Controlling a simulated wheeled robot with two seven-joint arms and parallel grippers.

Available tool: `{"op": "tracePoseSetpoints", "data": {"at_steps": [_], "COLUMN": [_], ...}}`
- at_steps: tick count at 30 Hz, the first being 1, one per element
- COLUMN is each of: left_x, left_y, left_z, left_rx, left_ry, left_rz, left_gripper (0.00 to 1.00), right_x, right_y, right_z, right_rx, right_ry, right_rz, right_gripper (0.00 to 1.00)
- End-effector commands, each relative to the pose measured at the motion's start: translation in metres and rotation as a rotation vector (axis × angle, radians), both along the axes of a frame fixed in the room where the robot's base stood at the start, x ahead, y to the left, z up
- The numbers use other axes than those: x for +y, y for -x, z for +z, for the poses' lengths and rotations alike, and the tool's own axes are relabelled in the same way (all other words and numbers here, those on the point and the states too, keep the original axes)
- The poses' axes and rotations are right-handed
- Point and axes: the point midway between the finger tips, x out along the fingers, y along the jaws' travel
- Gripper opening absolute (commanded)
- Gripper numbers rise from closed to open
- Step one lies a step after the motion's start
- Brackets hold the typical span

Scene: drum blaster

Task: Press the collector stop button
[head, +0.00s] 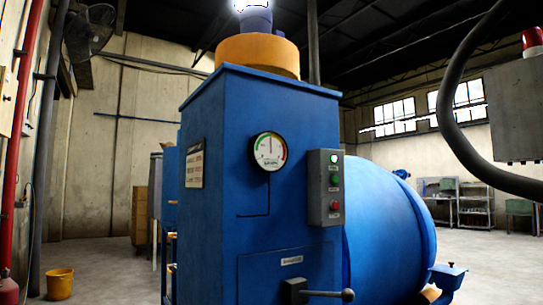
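The box carries a small white light or button at the top, a green button (334,180) in the middle and a red button (334,206) below. Small labels sit beside the buttons, too small to read, so I cannot tell which is the collector stop button. Neither of my grippers shows in the head view.
A round gauge (269,151) is left of the control box. A lever handle (328,295) sticks out at the cabinet's bottom. A blue drum (385,230) stands right behind. A dark hose (455,120) hangs at right. A yellow bucket (60,284) stands on open floor at left.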

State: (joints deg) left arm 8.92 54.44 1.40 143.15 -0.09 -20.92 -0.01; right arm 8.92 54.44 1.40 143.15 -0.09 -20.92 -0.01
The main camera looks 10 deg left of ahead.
Motion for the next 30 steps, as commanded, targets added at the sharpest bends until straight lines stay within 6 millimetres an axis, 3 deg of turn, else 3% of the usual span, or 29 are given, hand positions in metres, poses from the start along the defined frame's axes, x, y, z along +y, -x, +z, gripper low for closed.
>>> {"op": "tracePoseSetpoints", "data": {"at_steps": [1, 9, 30], "left_x": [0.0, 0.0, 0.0], "left_y": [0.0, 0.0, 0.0], "left_z": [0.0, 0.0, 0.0], "left_rx": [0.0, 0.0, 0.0], "left_ry": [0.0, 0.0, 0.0], "left_rz": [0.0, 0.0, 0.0], "left_gripper": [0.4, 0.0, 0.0], "right_x": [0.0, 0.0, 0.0], "right_y": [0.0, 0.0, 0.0], "right_z": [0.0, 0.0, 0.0], "right_rx": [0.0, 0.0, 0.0], "right_ry": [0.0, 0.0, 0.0], "right_rz": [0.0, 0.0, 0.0], "right_gripper": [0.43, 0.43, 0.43]}}
